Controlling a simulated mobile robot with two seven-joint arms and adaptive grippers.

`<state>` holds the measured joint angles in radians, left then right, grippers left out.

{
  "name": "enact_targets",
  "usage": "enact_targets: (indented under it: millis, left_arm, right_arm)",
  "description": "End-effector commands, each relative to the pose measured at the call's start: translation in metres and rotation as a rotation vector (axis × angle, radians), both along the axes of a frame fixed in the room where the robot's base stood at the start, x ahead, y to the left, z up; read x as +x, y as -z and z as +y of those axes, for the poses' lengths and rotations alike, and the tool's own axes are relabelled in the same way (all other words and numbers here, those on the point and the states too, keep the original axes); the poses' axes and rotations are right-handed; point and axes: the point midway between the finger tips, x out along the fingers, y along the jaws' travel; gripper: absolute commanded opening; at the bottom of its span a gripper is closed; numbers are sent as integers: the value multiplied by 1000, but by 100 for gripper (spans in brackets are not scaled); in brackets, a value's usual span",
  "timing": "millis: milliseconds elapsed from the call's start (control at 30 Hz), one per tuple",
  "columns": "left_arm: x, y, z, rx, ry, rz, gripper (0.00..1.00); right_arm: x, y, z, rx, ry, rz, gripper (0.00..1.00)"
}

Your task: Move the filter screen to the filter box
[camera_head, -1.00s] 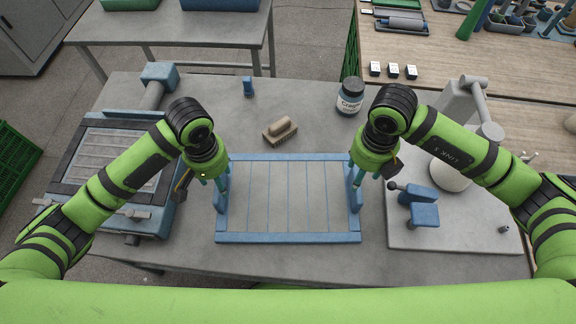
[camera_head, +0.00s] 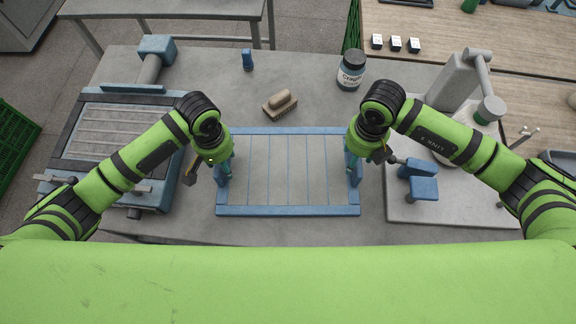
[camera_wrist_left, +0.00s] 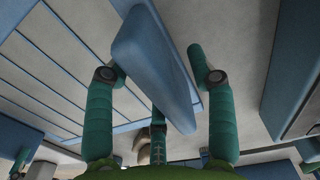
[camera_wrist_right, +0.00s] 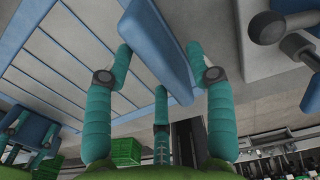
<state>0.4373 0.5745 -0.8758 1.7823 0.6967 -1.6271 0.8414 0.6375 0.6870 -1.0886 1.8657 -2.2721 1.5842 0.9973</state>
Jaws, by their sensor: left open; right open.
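The filter screen (camera_head: 290,211) is a blue rectangular frame with thin slats, lying flat on the grey table in the middle of the head view. A raised blue handle stands at each short side. My left gripper (camera_head: 226,172) is open at its left handle; in the left wrist view the blue handle (camera_wrist_left: 150,70) lies between the spread fingers. My right gripper (camera_head: 352,168) is open at its right handle, which the right wrist view shows between the fingers (camera_wrist_right: 158,45). A blue-grey box with a dark rim and slatted top (camera_head: 108,131), apparently the filter box, stands at the left.
A wooden brush (camera_head: 281,104), a small blue object (camera_head: 248,60) and a labelled jar (camera_head: 350,72) stand behind the screen. A grey plate (camera_head: 400,211) with a blue clamp-like part (camera_head: 423,188) and a stand lies close on the right. Clear table surface lies in front of the screen.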

Motion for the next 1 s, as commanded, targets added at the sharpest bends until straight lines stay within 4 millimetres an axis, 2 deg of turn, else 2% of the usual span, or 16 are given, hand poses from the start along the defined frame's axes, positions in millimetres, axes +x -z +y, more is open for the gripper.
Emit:
enact_targets:
  millis: [133, 367, 400, 467, 500, 533, 1000]
  left_arm:
    - [0, 7, 0, 0, 0, 0, 56]
    - [0, 7, 0, -1, 0, 0, 56]
    - [0, 7, 0, -1, 0, 0, 48]
    - [0, 7, 0, -1, 0, 0, 24]
    - [0, 7, 0, -1, 0, -1, 8]
    - [0, 7, 0, -1, 0, -1, 0]
    - [1, 3, 0, -1, 0, -2, 0]
  right_arm:
    - [0, 7, 0, 1, 0, -1, 56]
    - [0, 7, 0, 0, 0, -1, 56]
    - [0, 7, 0, 0, 0, -1, 48]
    - [0, 7, 0, 0, 0, -1, 24]
    - [0, 7, 0, 0, 0, -1, 8]
    - [0, 7, 0, 0, 0, -1, 0]
    - [1, 3, 0, 1, 0, -2, 0]
